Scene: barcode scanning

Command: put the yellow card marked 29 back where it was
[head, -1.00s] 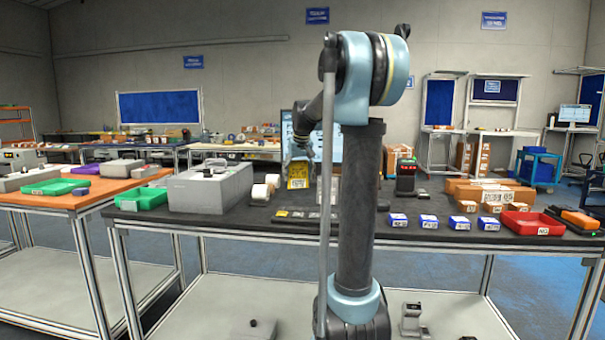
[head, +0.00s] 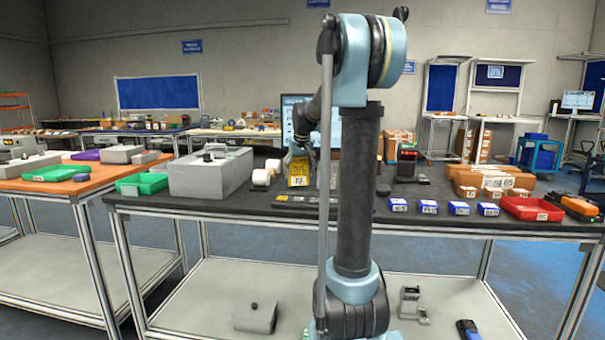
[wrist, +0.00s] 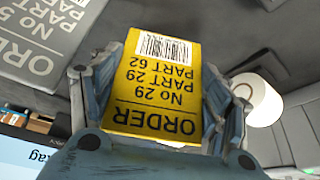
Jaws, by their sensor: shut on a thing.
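The yellow card (wrist: 160,85) fills the middle of the wrist view, its printing upside down: ORDER, No 29, PART 29, PART 62 and a barcode. My gripper (wrist: 158,78) is shut on it, with a finger at each side edge. In the head view the card (head: 298,171) hangs upright from my gripper (head: 301,150), left of my arm's column. It appears above the rear part of the dark table (head: 245,206). A low dark holder with small cards (head: 283,198) lies nearer the front edge, partly hidden by my arm. Whether the card touches anything underneath is unclear.
White rolls (head: 262,177) and a grey machine (head: 208,176) stand left of the card. A monitor (head: 293,112) is behind it. Several blue boxes (head: 429,206), a red tray (head: 531,209) and a scanner stand (head: 406,163) are to the right. A grey order board (wrist: 45,35) shows at upper left of the wrist view.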

